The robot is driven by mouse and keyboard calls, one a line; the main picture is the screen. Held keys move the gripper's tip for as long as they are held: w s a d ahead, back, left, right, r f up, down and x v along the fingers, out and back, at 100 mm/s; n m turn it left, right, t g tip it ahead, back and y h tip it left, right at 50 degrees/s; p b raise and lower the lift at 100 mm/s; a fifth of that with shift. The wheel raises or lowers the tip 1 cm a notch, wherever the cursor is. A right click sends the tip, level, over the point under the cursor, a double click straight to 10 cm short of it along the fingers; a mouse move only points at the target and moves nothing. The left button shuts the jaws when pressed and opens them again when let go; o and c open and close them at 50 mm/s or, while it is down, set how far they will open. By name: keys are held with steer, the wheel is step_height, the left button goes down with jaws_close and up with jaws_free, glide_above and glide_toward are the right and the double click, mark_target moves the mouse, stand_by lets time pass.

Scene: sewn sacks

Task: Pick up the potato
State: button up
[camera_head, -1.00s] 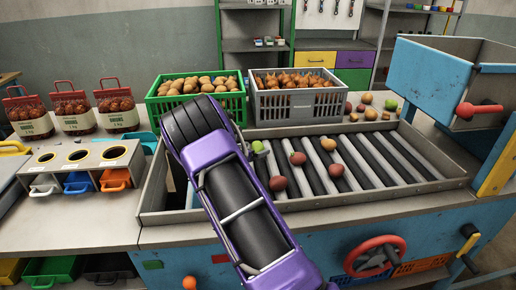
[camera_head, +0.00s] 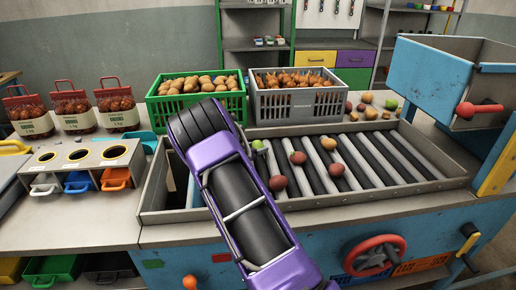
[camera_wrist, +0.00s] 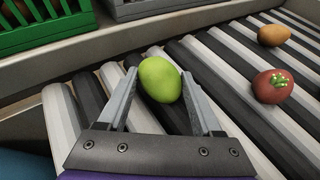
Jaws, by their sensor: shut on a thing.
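A smooth green oval potato (camera_wrist: 160,79) lies between the two grey fingers of my gripper (camera_wrist: 162,84) in the wrist view, above the striped rollers. The fingers are shut on its sides. In the head view the green potato (camera_head: 258,145) shows at the upper left of the roller bed, partly hidden by my purple arm. A tan potato (camera_wrist: 274,35) and a red potato with green sprouts (camera_wrist: 272,86) lie to the right on the rollers in the wrist view. I cannot tell whether the green potato touches the rollers.
A green crate of potatoes (camera_head: 152,109) and a grey crate of onions (camera_head: 256,115) stand behind the roller bed (camera_head: 395,155). Several reddish potatoes lie on the rollers. A blue hopper (camera_head: 430,75) stands at right. The right part of the rollers is clear.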

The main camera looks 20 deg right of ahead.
mark_target(256, 146)
step_height(256, 146, up, 10)
steer(key=shift+r, duration=0.1)
stand_by(0.4)
stand_by(0.4)
